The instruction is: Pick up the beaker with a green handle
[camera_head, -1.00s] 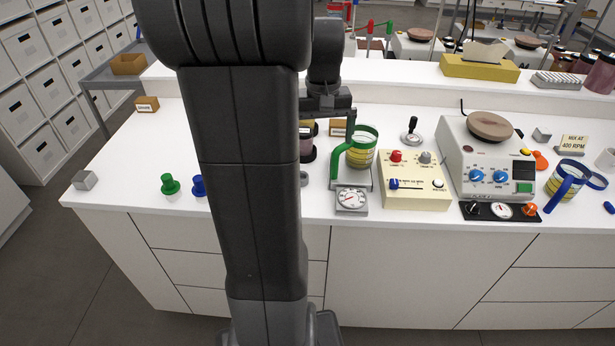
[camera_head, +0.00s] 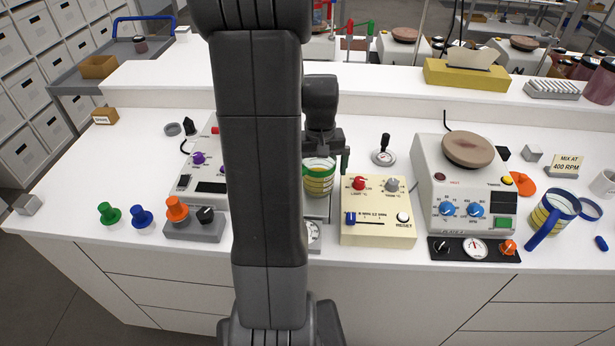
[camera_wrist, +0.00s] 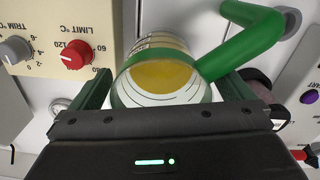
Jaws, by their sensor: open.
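The beaker with the green handle (camera_head: 319,180) has a green rim, clear graduated walls and yellow contents. It stands upright on a small dial scale (camera_head: 314,236), partly behind my arm. In the wrist view the beaker (camera_wrist: 162,76) lies between the fingers of my gripper (camera_wrist: 163,84), seen from above. The green handle (camera_wrist: 246,42) runs off to the upper right there, past the right finger. My gripper is open, one finger on each side of the beaker. I cannot tell whether either finger touches it. In the head view my arm hides the handle.
A cream control box (camera_head: 378,228) stands close right of the beaker. Farther right are a hotplate (camera_head: 467,185) and a blue-handled beaker (camera_head: 553,215). An instrument with purple knobs (camera_head: 200,172) and a grey block with an orange knob (camera_head: 194,228) are to the left.

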